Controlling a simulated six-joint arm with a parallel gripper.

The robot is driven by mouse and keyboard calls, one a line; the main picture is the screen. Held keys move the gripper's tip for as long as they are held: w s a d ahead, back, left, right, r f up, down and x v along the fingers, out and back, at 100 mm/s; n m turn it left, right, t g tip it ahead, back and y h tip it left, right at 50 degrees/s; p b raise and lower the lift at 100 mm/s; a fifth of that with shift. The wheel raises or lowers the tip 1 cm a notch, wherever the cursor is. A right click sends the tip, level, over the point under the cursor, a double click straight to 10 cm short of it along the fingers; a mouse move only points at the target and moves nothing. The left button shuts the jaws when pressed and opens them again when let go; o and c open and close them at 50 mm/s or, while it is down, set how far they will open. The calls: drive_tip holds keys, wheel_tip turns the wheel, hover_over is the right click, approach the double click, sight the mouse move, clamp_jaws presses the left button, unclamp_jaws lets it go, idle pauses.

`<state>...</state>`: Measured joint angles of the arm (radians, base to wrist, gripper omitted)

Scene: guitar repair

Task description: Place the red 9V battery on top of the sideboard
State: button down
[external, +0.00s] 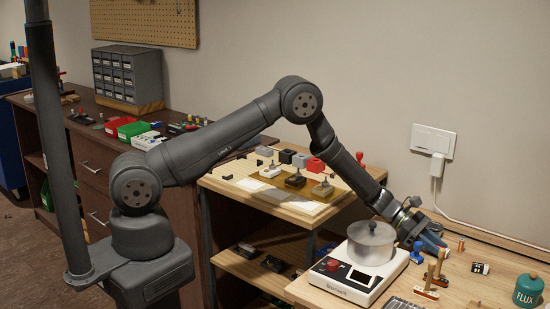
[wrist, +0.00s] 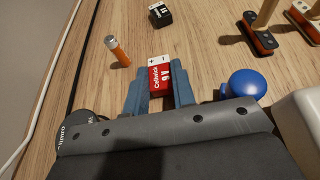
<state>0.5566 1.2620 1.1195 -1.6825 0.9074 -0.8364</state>
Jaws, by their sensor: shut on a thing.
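The red 9V battery (wrist: 160,77), with a white end and printed lettering, is between the blue fingers of my gripper (wrist: 160,90) in the wrist view. My gripper is shut on it, low over the light wooden workbench (wrist: 205,50). In the external view my gripper (external: 436,246) is at the right, just right of the scale, and the battery cannot be made out there. The sideboard (external: 98,190) is the dark wooden cabinet with drawers at the left, far from my gripper. Its top holds bins and small parts.
A white scale (external: 345,284) with a metal pot (external: 371,243) stands left of my gripper. A lower shelf table (external: 262,195) stands between workbench and sideboard.

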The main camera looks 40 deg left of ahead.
drive_tip(key=shift+f, duration=0.15)
drive_tip(key=c, duration=1.2)
unclamp_jaws()
drive_tip(key=shift+a+r, duration=0.3)
drive_tip(key=shift+a, duration=0.05)
drive_tip(key=shift+a+r, duration=0.85)
drive_tip(key=shift+a, duration=0.25)
drive_tip(key=shift+o, duration=0.4)
wheel_tip(320, 180, up, 6)
